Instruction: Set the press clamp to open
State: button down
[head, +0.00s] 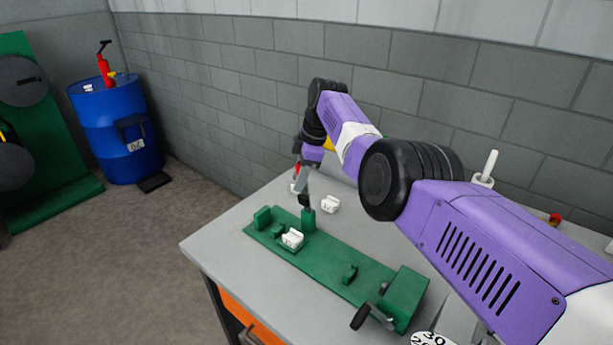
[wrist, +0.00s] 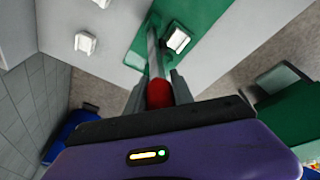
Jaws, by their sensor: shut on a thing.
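The press clamp is a grey lever (head: 304,183) rising steeply from a green post (head: 308,219) on the long green base (head: 330,272). The lever (wrist: 153,52) also shows in the wrist view, with a red grip (wrist: 159,94) at its near end. My gripper (wrist: 160,92) is shut on the red grip, one finger on each side. In the head view my gripper (head: 299,168) is at the lever's raised top, partly hidden by the arm. A white block (head: 292,239) sits on the green base beside the post; it also shows in the wrist view (wrist: 178,40).
Loose white blocks (head: 330,204) (wrist: 85,42) lie on the grey table (head: 225,250) behind the base. A green housing (head: 405,297) with a black-knobbed crank (head: 361,316) stands at the base's right end. A white post (head: 487,167) and a block wall (head: 250,80) are behind.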

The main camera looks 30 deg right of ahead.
aim_at(308, 198)
jog(key=shift+d+f, duration=0.1)
jog(key=shift+d, duration=0.1)
jog(key=c, duration=1.1)
grip_release()
jog(key=shift+d, duration=0.1)
jog(key=shift+r, duration=0.35)
jog(key=v, duration=0.7)
jog(key=shift+s, duration=0.15)
